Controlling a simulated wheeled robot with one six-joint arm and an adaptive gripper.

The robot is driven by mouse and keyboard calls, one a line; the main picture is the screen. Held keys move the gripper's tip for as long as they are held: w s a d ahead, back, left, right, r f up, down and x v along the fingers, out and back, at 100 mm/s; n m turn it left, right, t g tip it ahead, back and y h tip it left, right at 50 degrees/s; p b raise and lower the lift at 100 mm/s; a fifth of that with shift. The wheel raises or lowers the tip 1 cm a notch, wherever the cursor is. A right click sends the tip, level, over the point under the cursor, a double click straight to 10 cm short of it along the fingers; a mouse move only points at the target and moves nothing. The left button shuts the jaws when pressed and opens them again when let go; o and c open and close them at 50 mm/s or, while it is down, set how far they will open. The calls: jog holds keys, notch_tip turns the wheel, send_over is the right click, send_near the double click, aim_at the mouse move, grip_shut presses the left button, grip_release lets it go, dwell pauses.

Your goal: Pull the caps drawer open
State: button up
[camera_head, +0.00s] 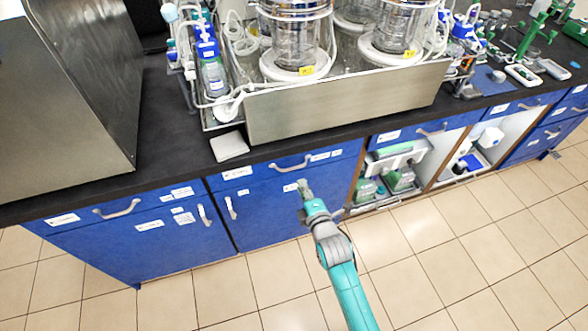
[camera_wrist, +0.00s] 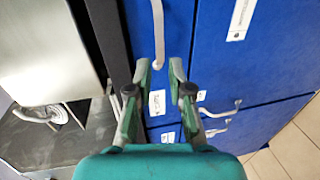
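In the head view, a blue drawer front (camera_head: 262,173) with a pale bow handle (camera_head: 290,163) sits under the black counter, below the metal tray. The drawer looks shut. Its labels are too small to read, so I cannot tell which drawer is the caps drawer. My gripper (camera_head: 304,186) is in front of this cabinet, just below the handle in the picture. In the wrist view, my gripper (camera_wrist: 160,64) is open, its fingertips spread on either side of the near end of the handle (camera_wrist: 158,35). I cannot tell whether they touch it. Nothing is held.
A cabinet door with a handle (camera_head: 230,207) lies below the drawer. Another handled drawer (camera_head: 117,209) is at the left. An open shelf with bottles (camera_head: 400,178) is at the right. The metal tray (camera_head: 345,102) stands on the counter above. The tiled floor in front is clear.

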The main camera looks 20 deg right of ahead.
aim_at(293, 168)
jog(key=w, duration=0.3)
jog(key=w+f, duration=0.1)
jog(key=w, duration=0.2)
jog(key=w+f, duration=0.1)
jog(key=w, duration=0.2)
jog(key=shift+w, duration=0.4)
jog(key=shift+c, duration=0.3)
grip_shut()
